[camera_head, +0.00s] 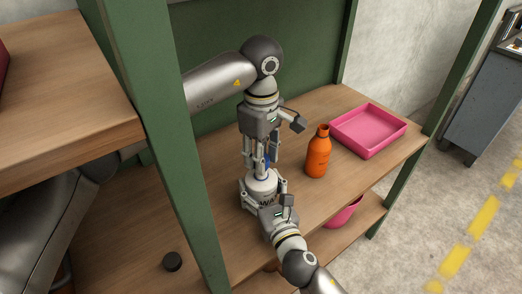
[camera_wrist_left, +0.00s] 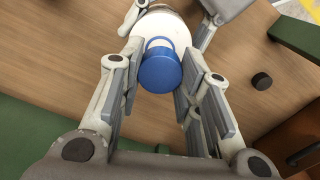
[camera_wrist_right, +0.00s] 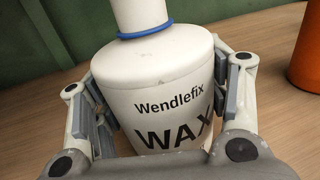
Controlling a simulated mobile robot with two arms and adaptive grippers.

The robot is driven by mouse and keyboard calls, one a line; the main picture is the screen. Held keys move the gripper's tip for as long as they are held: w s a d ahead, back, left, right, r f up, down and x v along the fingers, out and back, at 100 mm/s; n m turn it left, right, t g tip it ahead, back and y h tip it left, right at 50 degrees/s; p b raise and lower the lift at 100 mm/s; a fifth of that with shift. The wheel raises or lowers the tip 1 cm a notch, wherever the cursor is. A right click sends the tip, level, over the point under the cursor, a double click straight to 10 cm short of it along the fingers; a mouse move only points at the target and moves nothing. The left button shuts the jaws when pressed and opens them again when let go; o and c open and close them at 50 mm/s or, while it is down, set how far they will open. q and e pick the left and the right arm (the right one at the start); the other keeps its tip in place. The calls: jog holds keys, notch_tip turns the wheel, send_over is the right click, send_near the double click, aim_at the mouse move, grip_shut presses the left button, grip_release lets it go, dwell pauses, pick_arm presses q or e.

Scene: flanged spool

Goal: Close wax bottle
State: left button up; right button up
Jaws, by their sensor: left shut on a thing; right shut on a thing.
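The white wax bottle (camera_head: 262,184) stands upright on the wooden shelf; its "Wendlefix WAX" label faces the right wrist view (camera_wrist_right: 165,90). A blue ring (camera_wrist_right: 148,33) circles its white neck. My right gripper (camera_head: 263,198) is shut on the bottle body, with a finger on each side. My left gripper (camera_head: 260,166) points down above the bottle, shut on the blue cap (camera_wrist_left: 158,72). In the left wrist view the cap overlaps the neck area and ring. I cannot tell whether it touches the neck; the neck's top is out of the right wrist view.
An orange bottle (camera_head: 318,155) stands to the right, with a pink tray (camera_head: 346,139) behind it. A small black round piece (camera_head: 172,261) lies at the left front. Green posts (camera_head: 165,130) frame the shelf. A pink container (camera_head: 343,216) sits lower down.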

dwell(0.3)
pick_arm(q)
jog(key=shift+f, duration=0.9)
jog(key=shift+f, duration=0.55)
pick_arm(e)
jog(key=c, duration=0.5)
pick_arm(q)
jog(key=m, duration=0.5)
jog(key=shift+m, duration=0.3)
pick_arm(e)
jog(key=shift+c, duration=0.2)
pick_arm(q)
jog(key=m, duration=1.4)
